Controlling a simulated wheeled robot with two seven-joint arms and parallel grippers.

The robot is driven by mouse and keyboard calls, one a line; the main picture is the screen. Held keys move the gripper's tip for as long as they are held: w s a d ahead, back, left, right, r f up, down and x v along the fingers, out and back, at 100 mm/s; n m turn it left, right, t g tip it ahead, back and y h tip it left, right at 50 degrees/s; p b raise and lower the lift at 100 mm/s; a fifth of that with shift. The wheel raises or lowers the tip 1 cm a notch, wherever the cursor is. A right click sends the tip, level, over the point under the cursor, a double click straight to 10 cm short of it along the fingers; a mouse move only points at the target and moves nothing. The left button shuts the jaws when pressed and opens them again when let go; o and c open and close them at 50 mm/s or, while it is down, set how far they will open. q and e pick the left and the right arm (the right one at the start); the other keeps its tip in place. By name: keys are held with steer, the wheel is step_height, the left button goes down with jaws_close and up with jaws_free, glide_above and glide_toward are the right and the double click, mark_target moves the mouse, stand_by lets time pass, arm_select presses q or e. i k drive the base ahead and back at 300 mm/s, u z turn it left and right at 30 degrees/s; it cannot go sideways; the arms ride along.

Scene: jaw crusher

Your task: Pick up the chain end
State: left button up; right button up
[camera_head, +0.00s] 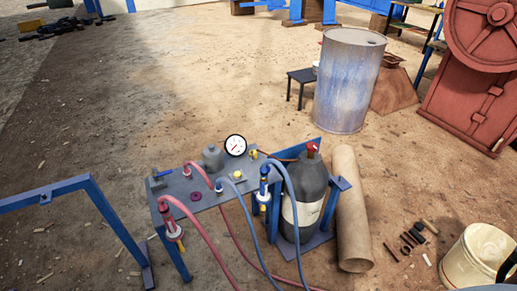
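A dark, lumpy heap (62,27) lies on the ground at the far upper left. It could be a chain, but it is too small to tell, and I cannot make out a chain end. Neither of my grippers shows in this view.
A grey bench (180,185) with a gauge (235,145) and red and blue hoses stands in front. Beside it are a dark gas cylinder (306,190) and a brown tube (352,215). A blue frame (105,215) stands left, a drum (347,85) behind. Open ground lies upper left.

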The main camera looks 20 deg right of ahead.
mark_target(254, 153)
steer(key=z, duration=0.5)
steer(key=i, duration=0.65)
steer(key=z, duration=0.3)
